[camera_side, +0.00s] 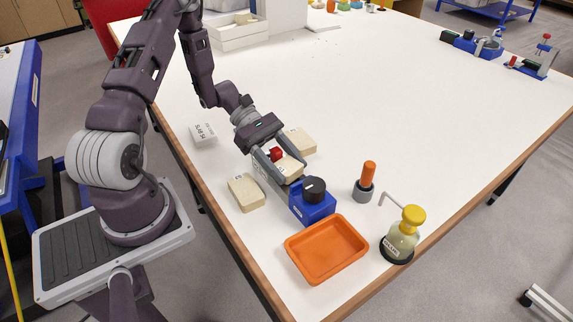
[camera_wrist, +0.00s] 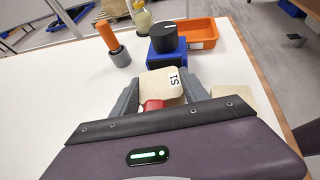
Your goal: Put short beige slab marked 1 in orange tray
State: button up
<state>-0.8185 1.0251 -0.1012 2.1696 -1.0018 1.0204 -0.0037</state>
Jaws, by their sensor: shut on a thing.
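The beige slab (camera_side: 291,168) is between the fingers of my gripper (camera_side: 283,166), which is shut on it. In the wrist view the slab (camera_wrist: 165,84) shows a dark mark that reads like S1, with a finger on either side. A small red part (camera_side: 276,154) is beside the slab at my fingers. The slab is over or at the blue fixture (camera_side: 318,206) with a black knob (camera_side: 314,188); I cannot tell whether they touch. The orange tray (camera_side: 326,249) is empty, just in front of the fixture. It also shows in the wrist view (camera_wrist: 203,44).
Other beige slabs lie left of the fixture (camera_side: 246,193) and behind my gripper (camera_side: 302,141). A white labelled block (camera_side: 204,134) is farther left. An orange-handled tool in a grey holder (camera_side: 364,184) and a yellow-capped bottle (camera_side: 403,236) stand right. The table's middle is clear.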

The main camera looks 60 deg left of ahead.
jog(key=shift+f, duration=0.1)
jog(key=shift+f, duration=0.1)
jog(key=o, duration=1.6)
